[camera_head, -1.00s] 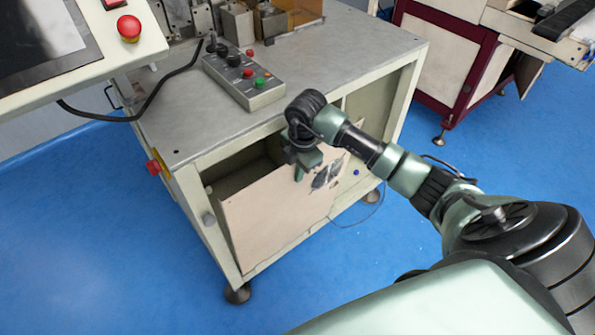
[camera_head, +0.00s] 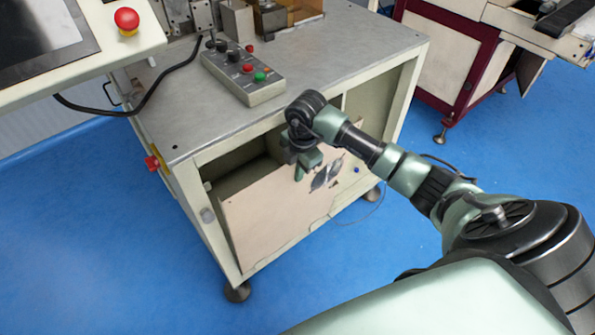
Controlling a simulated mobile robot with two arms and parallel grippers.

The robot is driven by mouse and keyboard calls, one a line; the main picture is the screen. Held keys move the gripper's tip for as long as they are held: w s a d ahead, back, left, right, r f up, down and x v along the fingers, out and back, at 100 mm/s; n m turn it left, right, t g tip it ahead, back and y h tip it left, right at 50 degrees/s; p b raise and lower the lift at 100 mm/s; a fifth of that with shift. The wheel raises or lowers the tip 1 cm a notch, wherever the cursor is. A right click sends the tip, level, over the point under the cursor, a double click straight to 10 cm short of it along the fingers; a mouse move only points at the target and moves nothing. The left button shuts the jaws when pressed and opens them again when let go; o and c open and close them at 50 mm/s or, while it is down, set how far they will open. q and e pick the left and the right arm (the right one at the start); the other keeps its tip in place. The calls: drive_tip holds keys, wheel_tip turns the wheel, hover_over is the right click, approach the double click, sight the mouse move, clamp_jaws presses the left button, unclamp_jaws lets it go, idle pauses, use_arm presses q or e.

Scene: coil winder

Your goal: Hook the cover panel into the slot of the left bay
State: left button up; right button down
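The cover panel (camera_head: 270,215) is a flat beige sheet at the front of the machine's left bay (camera_head: 238,172). It covers the lower part of the bay, and a dark gap shows above its top edge. It looks slightly tilted. My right gripper (camera_head: 303,170) is at the panel's upper right edge, pointing down. Its fingers overlap the panel's edge, but I cannot tell whether they are shut on it. The slot is hidden behind the panel. My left gripper is not in view.
The grey machine top (camera_head: 330,62) carries a control box (camera_head: 245,75) with red and green buttons. A screen panel with a red emergency button (camera_head: 127,20) juts in at upper left. A black cable hangs below it. Blue floor (camera_head: 90,240) is clear at left.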

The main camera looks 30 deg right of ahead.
drive_tip(key=shift+f, duration=0.1)
idle(0.3)
drive_tip(key=c, duration=1.6)
unclamp_jaws()
drive_tip(key=shift+o, duration=0.2)
drive_tip(key=shift+f, duration=0.1)
drive_tip(key=r, duration=0.5)
drive_tip(key=s+r, duration=0.1)
drive_tip(key=r, duration=0.1)
drive_tip(key=shift+s+r+b, duration=0.1)
drive_tip(key=shift+r+b, duration=0.25)
drive_tip(key=shift+r, duration=0.05)
drive_tip(key=shift+r, duration=0.1)
